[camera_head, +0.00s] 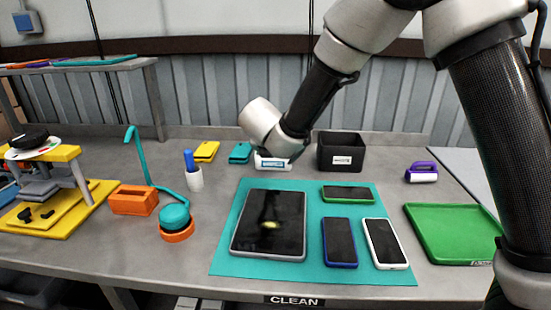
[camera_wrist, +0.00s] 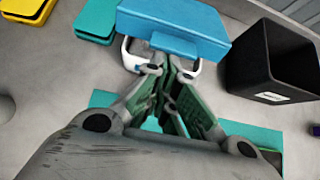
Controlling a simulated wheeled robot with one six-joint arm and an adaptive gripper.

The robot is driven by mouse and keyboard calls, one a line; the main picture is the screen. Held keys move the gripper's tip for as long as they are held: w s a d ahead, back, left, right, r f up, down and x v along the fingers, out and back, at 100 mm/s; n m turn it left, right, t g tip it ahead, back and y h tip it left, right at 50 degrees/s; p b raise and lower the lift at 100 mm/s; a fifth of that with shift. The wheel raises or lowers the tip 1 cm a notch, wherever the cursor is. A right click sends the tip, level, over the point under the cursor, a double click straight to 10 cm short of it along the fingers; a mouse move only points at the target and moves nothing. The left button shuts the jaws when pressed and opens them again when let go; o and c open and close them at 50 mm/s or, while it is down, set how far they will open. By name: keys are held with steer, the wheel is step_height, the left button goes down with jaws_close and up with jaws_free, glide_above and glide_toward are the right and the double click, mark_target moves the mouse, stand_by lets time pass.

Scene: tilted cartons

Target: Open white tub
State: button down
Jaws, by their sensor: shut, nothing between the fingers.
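The white tub (camera_head: 272,164) stands at the back of the bench, left of the black bin, with its upper part hidden behind my wrist. In the wrist view, its white wall (camera_wrist: 131,60) shows below a blue lid (camera_wrist: 172,20) with a small front tab (camera_wrist: 174,44). The lid looks wider than the tub and skewed to it; I cannot tell how far it is raised. My gripper (camera_wrist: 170,72) is shut and empty, its fingertips close to the tub's near side below the tab. I cannot tell whether they touch.
A black bin (camera_head: 341,153) stands close on the right. Teal (camera_head: 241,153) and yellow (camera_head: 206,151) boxes lie to the left. A teal mat (camera_head: 223,262) in front holds a tablet and several phones. A pen cup (camera_head: 195,180) stands front left, and a green tray (camera_head: 450,236) lies at right.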

steer(key=shift+w+r+g, duration=0.35)
steer(key=shift+w+r, duration=0.3)
steer(key=shift+r, duration=0.45)
steer(key=shift+w+r+g, duration=0.3)
steer(key=shift+w+r, duration=0.4)
steer(key=shift+r, duration=0.4)
steer(key=shift+w+r+g, duration=0.35)
steer(key=shift+w+r, duration=0.3)
steer(key=shift+r, duration=0.45)
steer(key=w+r+g, duration=0.1)
steer(key=w, duration=0.1)
steer(key=w+r+g, duration=0.1)
steer(key=w+g, duration=0.1)
steer(key=shift+r, duration=0.4)
steer(key=w+r, duration=0.2)
steer(key=w, duration=0.8)
steer(key=shift+w, duration=0.3)
